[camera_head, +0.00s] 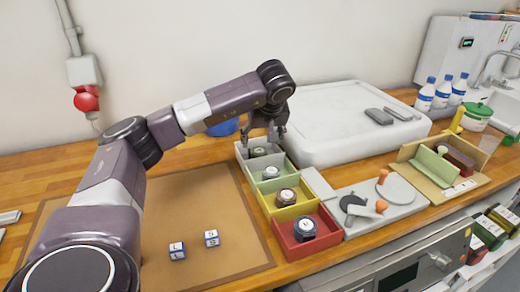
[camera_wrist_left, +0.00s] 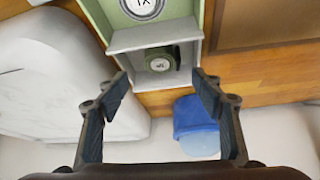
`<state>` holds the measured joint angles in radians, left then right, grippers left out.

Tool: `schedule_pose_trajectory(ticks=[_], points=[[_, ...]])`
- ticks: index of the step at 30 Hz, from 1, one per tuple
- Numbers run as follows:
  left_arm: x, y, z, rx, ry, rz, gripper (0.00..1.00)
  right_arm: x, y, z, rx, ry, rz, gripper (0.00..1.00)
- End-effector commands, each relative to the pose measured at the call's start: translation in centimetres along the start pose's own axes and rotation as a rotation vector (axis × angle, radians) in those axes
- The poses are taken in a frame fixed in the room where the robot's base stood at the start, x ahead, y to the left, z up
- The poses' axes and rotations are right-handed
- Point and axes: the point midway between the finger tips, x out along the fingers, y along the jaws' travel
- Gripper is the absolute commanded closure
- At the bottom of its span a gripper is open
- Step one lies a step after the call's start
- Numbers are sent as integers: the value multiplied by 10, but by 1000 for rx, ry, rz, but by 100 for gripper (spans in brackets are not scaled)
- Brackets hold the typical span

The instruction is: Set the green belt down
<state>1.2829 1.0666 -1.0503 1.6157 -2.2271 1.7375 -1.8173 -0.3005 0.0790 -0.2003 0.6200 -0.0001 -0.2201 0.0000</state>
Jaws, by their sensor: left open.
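The green belt (camera_head: 258,151) is a dark green coil with a pale round label on top. It sits in the grey compartment (camera_head: 241,151) at the far end of a row of coloured compartments. The left wrist view shows the belt (camera_wrist_left: 158,60) inside the grey walls. My left gripper (camera_head: 264,138) is open above that far end. In the left wrist view its two fingers (camera_wrist_left: 162,84) stand wide apart, with nothing between them, and the belt shows beyond their tips. My right gripper is not in view.
The green (camera_head: 260,185), yellow (camera_head: 283,213) and red (camera_head: 283,232) compartments hold similar labelled coils. A large white block (camera_head: 335,105) stands right of the row. A blue container (camera_wrist_left: 197,125) is behind it.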

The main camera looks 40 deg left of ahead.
Motion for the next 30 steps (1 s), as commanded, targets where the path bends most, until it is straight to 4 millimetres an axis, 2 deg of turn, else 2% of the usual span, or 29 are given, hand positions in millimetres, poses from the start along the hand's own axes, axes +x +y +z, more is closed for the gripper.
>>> schedule_pose_trajectory(ticks=[3,9,27,30], points=[[-22,1,0,0,1,3,39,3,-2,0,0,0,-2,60],[-40,1,0,1,0,1,39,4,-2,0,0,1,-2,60],[-43,0,0,0,-1,0,39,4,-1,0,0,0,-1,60],[-49,0,-4,0,-1,0,39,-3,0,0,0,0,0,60]])
